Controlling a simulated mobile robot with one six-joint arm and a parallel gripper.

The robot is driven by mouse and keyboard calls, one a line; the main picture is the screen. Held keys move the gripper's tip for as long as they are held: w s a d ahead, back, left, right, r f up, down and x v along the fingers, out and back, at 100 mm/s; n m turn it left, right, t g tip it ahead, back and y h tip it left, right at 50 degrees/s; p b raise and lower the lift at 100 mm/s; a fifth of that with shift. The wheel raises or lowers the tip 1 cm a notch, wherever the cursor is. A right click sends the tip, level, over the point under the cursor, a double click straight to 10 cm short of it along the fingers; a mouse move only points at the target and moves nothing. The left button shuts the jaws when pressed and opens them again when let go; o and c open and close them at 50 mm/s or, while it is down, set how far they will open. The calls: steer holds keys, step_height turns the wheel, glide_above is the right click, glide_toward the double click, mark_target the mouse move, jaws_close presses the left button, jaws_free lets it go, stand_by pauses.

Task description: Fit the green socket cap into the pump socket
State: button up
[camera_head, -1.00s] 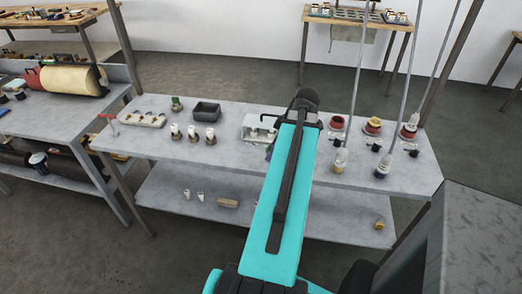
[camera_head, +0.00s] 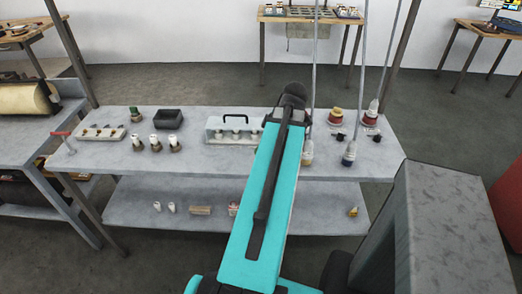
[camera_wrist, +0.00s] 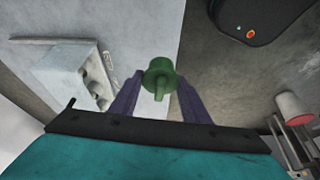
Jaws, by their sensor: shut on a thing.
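The green socket cap (camera_wrist: 160,82) is between the two purple fingers of my gripper (camera_wrist: 158,92) in the wrist view. The gripper is shut on it, and a narrow stem or tab on the cap points toward the camera. In the head view my arm hides the gripper and the held cap. I cannot tell for sure which thing is the pump socket. A pale housing with a black handle (camera_head: 213,128) stands on the grey table, left of my arm. A pale block with rounded recesses (camera_wrist: 62,78) lies left of the gripper in the wrist view.
The grey table (camera_head: 200,161) holds a black tray (camera_head: 168,119), a small green-topped part (camera_head: 135,114), several white-topped parts (camera_head: 156,144) and bottles (camera_head: 348,154) right of my arm. Its front strip is mostly clear. Hanging rods (camera_head: 363,70) cross above its right side.

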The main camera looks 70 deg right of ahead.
stand_by(0.3)
steer(key=w+a+r, duration=0.2)
steer(key=w+a, duration=0.4)
steer(key=w, duration=0.5)
steer(key=w+a+r+m, duration=0.1)
steer(key=w+a, duration=0.4)
steer(key=w, duration=0.6)
steer(key=w+a+r, duration=0.2)
steer(key=w+a, duration=0.4)
steer(key=w, duration=0.6)
steer(key=w+a+r, duration=0.2)
steer(key=w+a, duration=0.3)
steer(key=a, duration=0.6)
steer(key=w+a+r+m, duration=0.1)
steer(key=w+a, duration=0.5)
steer(key=a, duration=0.6)
steer(key=w+a+r+h, duration=0.1)
steer(key=w+a+r, duration=0.2)
steer(key=a, duration=0.9)
steer(key=w, duration=0.2)
steer(key=shift+w+a+r, duration=0.2)
steer(key=shift+w+r, duration=0.1)
